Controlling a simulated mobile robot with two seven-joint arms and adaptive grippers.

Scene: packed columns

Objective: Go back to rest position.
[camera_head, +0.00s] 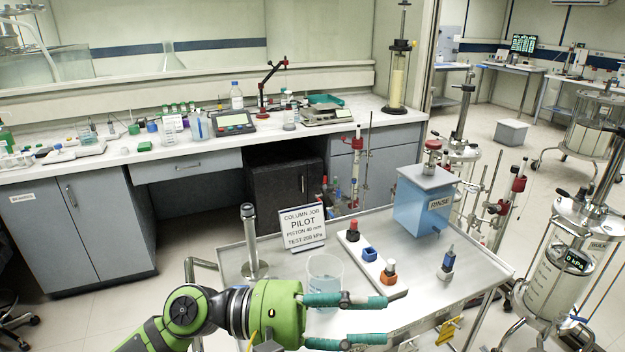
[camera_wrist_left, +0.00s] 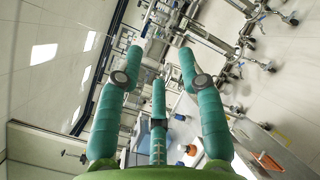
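My left gripper (camera_head: 384,319) is green with teal fingers and reaches in from the bottom left in the head view. Its fingers are spread apart and point right, in front of the near side of the metal cart (camera_head: 315,262). In the left wrist view the gripper (camera_wrist_left: 160,62) shows its teal fingers spread with nothing held between them. A clear beaker (camera_head: 325,277) of pale liquid stands on the cart just behind the gripper in the head view. I cannot tell how far apart they are. My right gripper is in neither view.
On the cart stand a metal piston rod (camera_head: 252,245), a sign (camera_head: 301,228), a white strip with coloured fittings (camera_head: 372,257), a small blue-topped fitting (camera_head: 447,263) and a blue rinse tank (camera_head: 424,202). A glass column (camera_head: 556,270) stands at right. A bench (camera_head: 190,148) lies behind.

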